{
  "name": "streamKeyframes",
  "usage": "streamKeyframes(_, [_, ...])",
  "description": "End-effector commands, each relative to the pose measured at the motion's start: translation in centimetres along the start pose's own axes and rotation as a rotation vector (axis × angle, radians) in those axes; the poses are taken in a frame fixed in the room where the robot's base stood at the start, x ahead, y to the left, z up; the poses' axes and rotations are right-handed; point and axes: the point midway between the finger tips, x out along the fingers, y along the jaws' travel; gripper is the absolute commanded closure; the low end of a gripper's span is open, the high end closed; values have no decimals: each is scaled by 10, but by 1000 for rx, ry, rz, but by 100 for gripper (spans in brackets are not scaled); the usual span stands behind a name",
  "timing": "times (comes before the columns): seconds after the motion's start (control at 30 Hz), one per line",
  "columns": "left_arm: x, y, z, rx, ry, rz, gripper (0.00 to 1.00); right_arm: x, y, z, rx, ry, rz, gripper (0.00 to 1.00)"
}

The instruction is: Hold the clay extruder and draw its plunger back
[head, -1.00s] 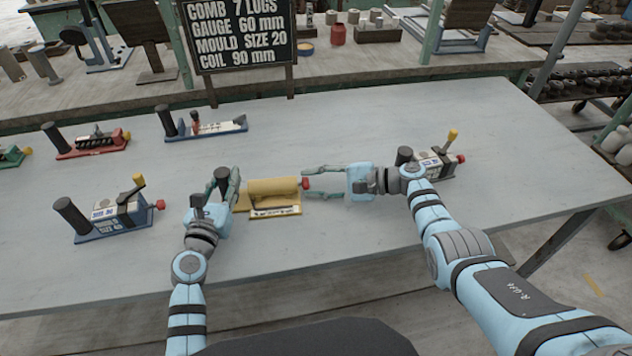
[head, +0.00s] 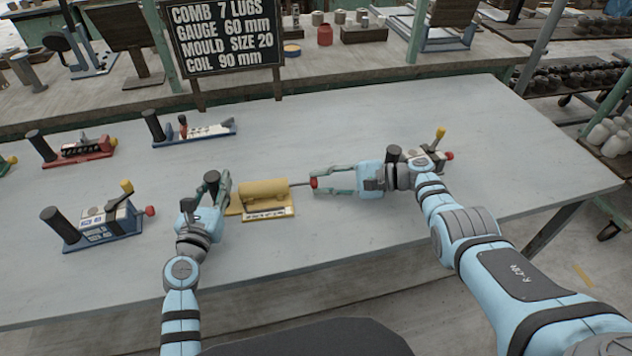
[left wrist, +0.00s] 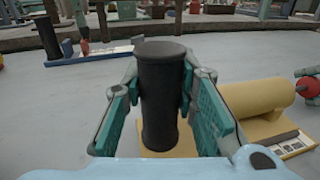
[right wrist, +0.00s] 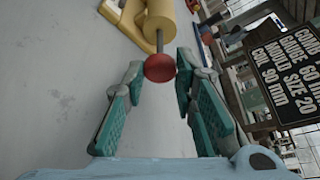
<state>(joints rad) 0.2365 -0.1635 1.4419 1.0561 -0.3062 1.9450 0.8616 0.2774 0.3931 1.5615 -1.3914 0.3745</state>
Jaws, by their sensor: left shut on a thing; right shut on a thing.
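The clay extruder has a yellow barrel (head: 264,193) on a yellow base, with a dark upright post (left wrist: 162,95) at its left end. My left gripper (head: 218,187) is shut on that post; the left wrist view shows its fingers on both sides of it. A thin grey plunger rod (head: 301,184) sticks out of the barrel's right end and carries a red knob (right wrist: 160,68). My right gripper (head: 318,183) is shut on the red knob, to the right of the barrel with a gap between. The barrel lies level on the table.
A blue-based device (head: 98,225) with a red knob stands at left. Red (head: 78,152) and blue (head: 195,133) devices stand behind. Another device (head: 432,155) sits just behind my right arm. A lettered sign (head: 225,40) stands at the back. The table front (head: 330,240) is clear.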

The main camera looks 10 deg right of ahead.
Motion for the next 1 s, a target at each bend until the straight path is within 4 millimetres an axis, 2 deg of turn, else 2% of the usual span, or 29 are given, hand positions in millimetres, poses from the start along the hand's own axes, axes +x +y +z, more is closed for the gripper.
streamKeyframes(0.13, [-1, 3, -2, 6, 3, 7, 100, -3, 0, -2, -1, 9, -1, 100])
streamKeyframes(0.17, [-1, 3, -2, 6, 3, 8, 100, -4, 0, -3, -1, 9, -1, 72])
streamKeyframes(0.2, [-1, 4, -2, 7, 3, 8, 100, -3, 0, -3, -1, 9, 0, 66])
streamKeyframes(0.47, [-1, 2, -2, 6, 3, 5, 100, -2, 0, -2, 0, 6, 0, 66])
streamKeyframes(0.57, [-1, 2, -2, 5, 4, 5, 100, -8, 0, -2, 0, 8, 0, 66])
streamKeyframes(0.67, [-1, 2, -2, 5, 4, 4, 100, -26, 1, -2, -3, 9, 1, 66])
streamKeyframes(0.9, [-1, 2, -2, 3, 4, 3, 100, -92, 1, -2, -1, 10, 2, 66])
streamKeyframes(1.0, [-1, 1, -2, 3, 4, 3, 100, -111, 0, -1, -1, 9, 1, 66])
